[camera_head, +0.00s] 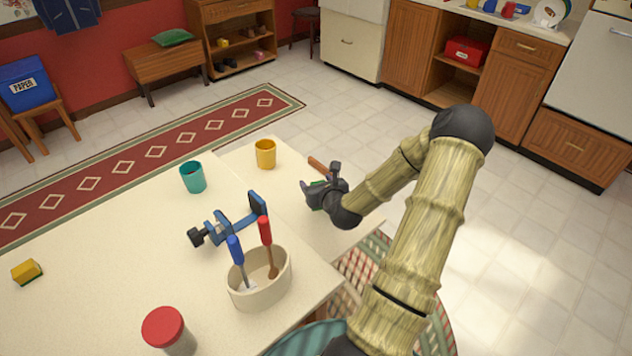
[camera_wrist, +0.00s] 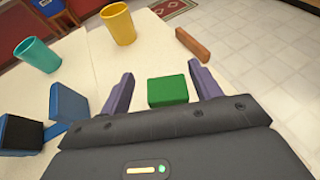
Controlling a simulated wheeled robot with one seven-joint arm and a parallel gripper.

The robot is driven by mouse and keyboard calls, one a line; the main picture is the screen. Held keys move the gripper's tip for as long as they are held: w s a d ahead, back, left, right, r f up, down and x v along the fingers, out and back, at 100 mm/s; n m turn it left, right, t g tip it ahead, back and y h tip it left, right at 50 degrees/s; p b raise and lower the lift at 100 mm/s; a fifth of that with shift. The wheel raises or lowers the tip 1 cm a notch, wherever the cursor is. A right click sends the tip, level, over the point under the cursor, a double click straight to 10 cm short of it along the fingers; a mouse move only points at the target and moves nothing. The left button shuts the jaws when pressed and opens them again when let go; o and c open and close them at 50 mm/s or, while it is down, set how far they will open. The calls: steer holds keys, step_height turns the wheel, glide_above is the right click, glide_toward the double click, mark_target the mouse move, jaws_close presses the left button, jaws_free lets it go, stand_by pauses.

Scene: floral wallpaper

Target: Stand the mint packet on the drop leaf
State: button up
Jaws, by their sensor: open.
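The mint packet looks to be the small green block (camera_wrist: 168,91) in the wrist view. It is between the two fingers of my gripper (camera_wrist: 162,76), with a gap on each side. In the head view my gripper (camera_head: 319,178) is low over the drop leaf (camera_head: 288,188), the pale section at the table's right end. Only slivers of green show there around the gripper, which hides most of the packet. My gripper is open. I cannot tell whether the packet stands or lies.
A yellow cup (camera_head: 265,154) and a brown bar (camera_head: 318,165) are on the leaf near my gripper. A teal cup (camera_head: 193,177), a blue clamp (camera_head: 225,228) and a cream pot (camera_head: 260,288) with two handled tools are to the left. The leaf's front part is clear.

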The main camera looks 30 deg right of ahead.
steer(key=p+v, duration=0.4)
steer(key=v, duration=0.4)
steer(key=shift+r, duration=0.35)
steer(key=shift+s+d+p, duration=0.1)
steer(key=shift+s+p, duration=0.15)
steer(key=shift+p, duration=0.15)
steer(key=s+p, duration=0.1)
steer(key=p, duration=0.1)
steer(key=s+p, duration=0.1)
steer(key=p, duration=0.2)
steer(key=shift+a+r+p, duration=0.2)
steer(key=shift+a+p, duration=0.15)
steer(key=shift+w+f, duration=0.1)
